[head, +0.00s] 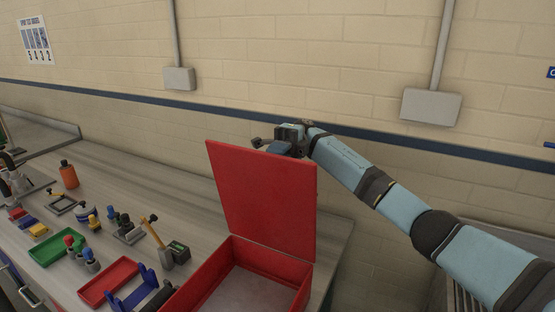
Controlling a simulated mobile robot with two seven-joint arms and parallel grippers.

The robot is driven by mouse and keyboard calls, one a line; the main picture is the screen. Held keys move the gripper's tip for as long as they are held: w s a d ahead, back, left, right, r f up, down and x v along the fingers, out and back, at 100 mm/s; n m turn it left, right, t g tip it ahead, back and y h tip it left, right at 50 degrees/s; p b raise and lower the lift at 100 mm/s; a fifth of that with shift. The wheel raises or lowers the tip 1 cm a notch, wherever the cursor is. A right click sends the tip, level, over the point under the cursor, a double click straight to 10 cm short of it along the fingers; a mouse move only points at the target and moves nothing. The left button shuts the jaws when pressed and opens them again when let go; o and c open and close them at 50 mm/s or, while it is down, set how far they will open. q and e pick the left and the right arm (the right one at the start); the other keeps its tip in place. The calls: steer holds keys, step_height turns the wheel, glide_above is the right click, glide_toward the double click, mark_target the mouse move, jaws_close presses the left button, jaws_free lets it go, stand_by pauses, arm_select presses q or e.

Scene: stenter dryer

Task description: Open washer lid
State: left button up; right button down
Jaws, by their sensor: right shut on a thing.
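The red washer (282,261) stands at the front right end of the workbench; its open box shows a grey inner floor. Its red lid (262,199) stands raised, close to upright, along the box's back edge. My right gripper (268,146) is at the lid's top edge, partly hidden behind it, and is shut on the lid. The fingertips are small and mostly hidden, so the exact grip on the edge is hard to see. My left gripper is not in view.
The grey workbench (130,173) holds a green tray (58,248), a red tray (108,283), an orange bottle (69,174) and several small tools left of the washer. A block wall with two grey boxes stands behind. A gap lies right of the bench.

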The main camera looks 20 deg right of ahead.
stand_by(0.3)
steer(key=c, duration=1.2)
jaws_free()
steer(key=shift+o, duration=0.2)
step_height(320, 180, up, 20)
steer(key=b, duration=0.2)
